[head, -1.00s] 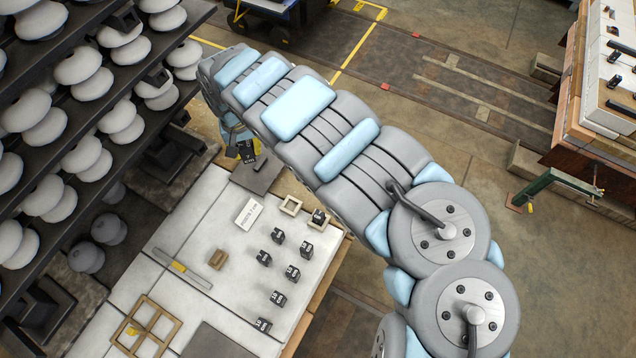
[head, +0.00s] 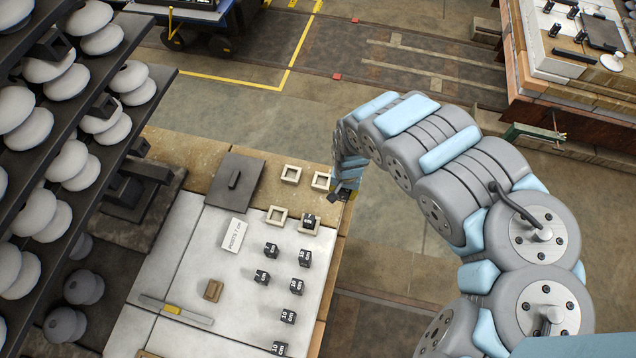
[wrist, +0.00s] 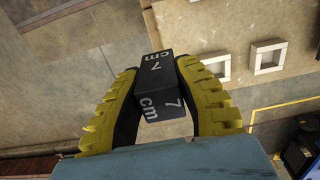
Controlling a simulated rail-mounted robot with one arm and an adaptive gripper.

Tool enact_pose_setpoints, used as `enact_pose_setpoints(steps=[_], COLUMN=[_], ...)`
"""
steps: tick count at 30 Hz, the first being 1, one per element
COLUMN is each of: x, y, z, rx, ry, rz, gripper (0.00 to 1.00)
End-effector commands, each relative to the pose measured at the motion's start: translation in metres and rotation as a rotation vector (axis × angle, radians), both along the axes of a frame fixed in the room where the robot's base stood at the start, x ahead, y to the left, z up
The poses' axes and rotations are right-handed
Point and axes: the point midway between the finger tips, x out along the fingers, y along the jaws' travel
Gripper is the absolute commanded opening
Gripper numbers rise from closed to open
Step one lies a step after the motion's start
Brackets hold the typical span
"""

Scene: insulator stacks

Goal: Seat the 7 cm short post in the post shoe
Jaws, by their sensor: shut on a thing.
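My gripper (wrist: 157,70) has its yellow fingers shut on the dark 7 cm short post (wrist: 160,85), whose white "7 cm" marks show on two faces in the wrist view. In the head view, my gripper (head: 346,188) is small and partly hidden by the arm, at the table's right edge, right of the square frames. Two pale, hollow square frames, (wrist: 206,67) and (wrist: 268,57), lie right of the post in the wrist view, apart from it. The head view shows several such frames, including an empty one (head: 291,174); I cannot tell which is the post shoe.
Several dark marked posts (head: 297,286) stand on the white tabletop, with one at a frame (head: 309,228). A posts label (head: 236,235), brown block (head: 213,290) and dark plate with handle (head: 222,190) lie nearby. Insulator racks (head: 65,160) stand left. Open floor (head: 410,260) lies right.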

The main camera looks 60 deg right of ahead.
Motion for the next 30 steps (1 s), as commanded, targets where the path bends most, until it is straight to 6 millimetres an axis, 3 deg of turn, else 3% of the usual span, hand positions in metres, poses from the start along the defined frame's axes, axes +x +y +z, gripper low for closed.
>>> enact_pose_setpoints(steps=[5,30], x=[-0.001,0.048], y=[-0.003,-0.037], z=[-0.007,-0.034], rx=[0.000,0.002], ry=[-0.001,0.001], rz=[-0.010,-0.008], gripper=[0.00,0.00])
